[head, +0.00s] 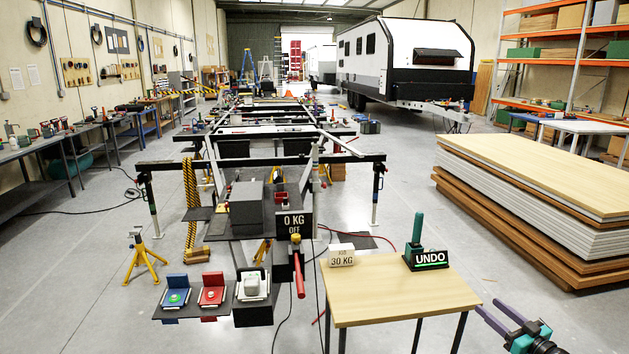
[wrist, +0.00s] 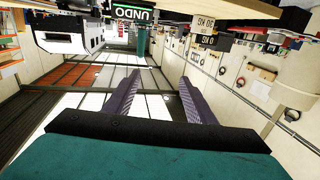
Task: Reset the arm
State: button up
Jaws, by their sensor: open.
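My gripper (head: 487,306) is at the lower right of the head view, beside the right front corner of the wooden-topped table (head: 390,300). In the wrist view its two purple fingers (wrist: 160,78) are apart with nothing between them. The wrist view is upside down. A black UNDO sign (head: 430,259) with a green upright handle (head: 417,228) stands on the table's right rear part. The sign also shows at the top of the wrist view (wrist: 129,13), apart from the fingers.
A white 30 KG block (head: 341,255) stands on the table. A chassis frame (head: 260,163) with a 0 KG OFF sign (head: 294,223) is behind it. Stacked panels (head: 540,210) stand at the right. A white caravan (head: 405,60) is farther back. Grey floor lies open between table and panels.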

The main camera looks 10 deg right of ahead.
jog(key=w+a+f+y, duration=0.1)
jog(key=w+a+f, duration=0.35)
jog(key=a, duration=0.55)
jog(key=w+a+f+g+y, duration=0.15)
jog(key=w+a+f, duration=0.35)
jog(key=a, duration=0.5)
jog(key=w+a+f+y, duration=0.25)
jog(key=w+a, duration=0.35)
jog(key=a, duration=0.5)
jog(key=a+f+m+g+h+b, duration=0.25)
jog(key=a+f+h, duration=0.25)
jog(key=a+f, duration=0.7)
jog(key=s+a+f+m+g+h, duration=0.3)
jog(key=s+f+g, duration=0.6)
jog(key=s+f, duration=1.15)
jog(key=s+a+n+g, duration=0.2)
jog(key=s+g, duration=0.3)
jog(key=s, duration=0.7)
jog(key=s+a+n+g, duration=0.2)
jog(key=s+g, duration=0.3)
jog(key=s, duration=0.6)
jog(key=shift+s+a+r+g+y+p, duration=0.3)
jog(key=shift+s+a+y, duration=0.1)
jog(key=shift+a, duration=0.45)
